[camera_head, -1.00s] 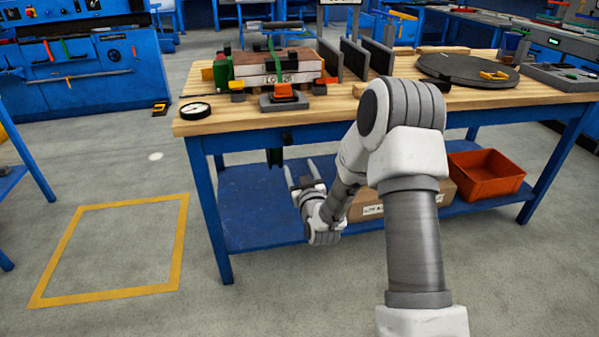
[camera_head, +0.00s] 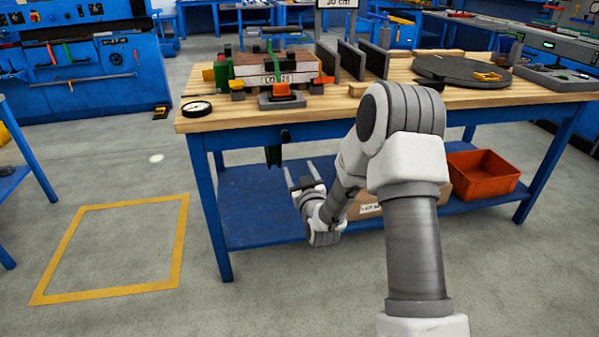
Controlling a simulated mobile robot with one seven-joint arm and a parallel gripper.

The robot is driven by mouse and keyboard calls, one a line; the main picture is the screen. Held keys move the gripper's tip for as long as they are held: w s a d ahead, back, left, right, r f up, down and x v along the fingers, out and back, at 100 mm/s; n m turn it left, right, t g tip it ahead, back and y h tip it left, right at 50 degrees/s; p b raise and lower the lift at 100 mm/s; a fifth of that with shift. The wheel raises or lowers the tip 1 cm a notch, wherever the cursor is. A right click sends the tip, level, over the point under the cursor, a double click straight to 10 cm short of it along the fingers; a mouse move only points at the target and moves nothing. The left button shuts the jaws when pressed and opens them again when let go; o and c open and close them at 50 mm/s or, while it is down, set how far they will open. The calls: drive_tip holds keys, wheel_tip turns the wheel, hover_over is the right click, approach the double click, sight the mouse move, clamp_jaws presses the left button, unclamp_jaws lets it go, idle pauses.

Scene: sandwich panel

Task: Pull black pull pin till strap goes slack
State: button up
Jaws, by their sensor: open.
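A sandwich panel block (camera_head: 276,68) lies on the wooden bench top with a green strap (camera_head: 270,47) over it. An orange-and-grey buckle (camera_head: 282,92) sits at its front. A dark strap end (camera_head: 273,156) hangs below the bench's front edge. A small black piece (camera_head: 285,136) shows on the blue front rail; I cannot tell whether it is the black pull pin. My gripper (camera_head: 302,171) is open and empty, below the bench top and in front of the lower shelf, under and slightly right of the black piece, apart from it.
The bench (camera_head: 340,110) has a blue leg (camera_head: 210,205) at the left front and a lower shelf (camera_head: 250,215). A cardboard box and an orange bin (camera_head: 482,175) stand on the shelf. The floor at left is clear.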

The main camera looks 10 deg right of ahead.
drive_tip(key=s+a+r+g, duration=0.1)
drive_tip(key=s+r+g, duration=0.5)
drive_tip(key=s+r, duration=0.5)
drive_tip(key=s+r+m+g, duration=0.1)
drive_tip(key=s+r+g, duration=0.15)
drive_tip(key=s, duration=1.15)
drive_tip(key=s+r+m+g, duration=0.1)
drive_tip(key=s+g, duration=0.3)
drive_tip(key=s, duration=1.1)
wheel_tip(320, 180, up, 27)
drive_tip(key=p, duration=2.6)
drive_tip(key=shift+s+a+f+p, duration=0.2)
drive_tip(key=shift+s+p, duration=0.1)
drive_tip(key=shift+p, duration=0.1)
